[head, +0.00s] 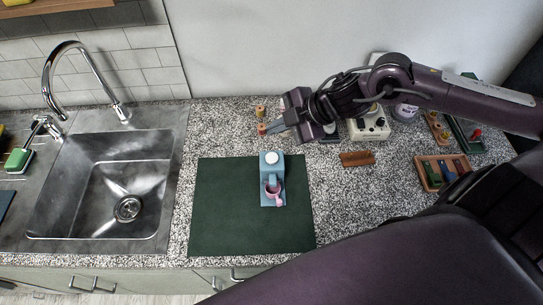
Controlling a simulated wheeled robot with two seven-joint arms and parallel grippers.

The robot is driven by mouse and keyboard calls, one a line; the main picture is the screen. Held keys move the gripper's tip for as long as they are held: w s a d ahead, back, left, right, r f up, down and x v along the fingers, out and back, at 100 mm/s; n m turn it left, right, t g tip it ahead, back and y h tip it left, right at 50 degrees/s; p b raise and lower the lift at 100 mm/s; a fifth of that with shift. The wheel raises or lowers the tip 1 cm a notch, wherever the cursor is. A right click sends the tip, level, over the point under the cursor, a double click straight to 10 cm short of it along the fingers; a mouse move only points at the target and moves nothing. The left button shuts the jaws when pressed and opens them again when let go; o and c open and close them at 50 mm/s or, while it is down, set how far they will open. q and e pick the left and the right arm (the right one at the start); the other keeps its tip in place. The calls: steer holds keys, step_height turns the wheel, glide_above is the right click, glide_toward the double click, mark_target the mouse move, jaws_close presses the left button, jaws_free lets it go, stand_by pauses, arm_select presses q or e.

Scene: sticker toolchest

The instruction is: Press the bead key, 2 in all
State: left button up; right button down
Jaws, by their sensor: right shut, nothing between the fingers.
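A light-blue dispenser (272,164) stands on the dark green mat (225,205). It has a round white key (271,158) on top, which looks like the bead key. A small pink cup (274,193) sits at its front, under the spout. My right gripper (277,127) comes in from the right and is shut and empty. Its fingertips are behind the dispenser in the picture, apart from the white key. My left gripper is not in view.
Small orange-topped items (261,111) stand by the right fingertips. A brown brush (357,159), a cream device (369,126) and a wooden tray (430,177) lie to the right. A sink (100,190) is at left. The mat's left part is clear.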

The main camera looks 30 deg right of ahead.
steer(key=b, duration=0.7)
glide_above(276, 158)
step_height(276, 158, down, 7)
steer(key=shift+r, duration=0.1)
steer(key=shift+f, duration=0.65)
steer(key=shift+f, duration=0.1)
stand_by(0.8)
steer(key=shift+f+b, duration=0.3)
steer(key=shift+f+b, duration=0.3)
steer(key=shift+f, duration=0.2)
stand_by(0.6)
stand_by(0.4)
steer(key=shift+r+p, duration=0.9)
steer(key=shift+p, duration=0.2)
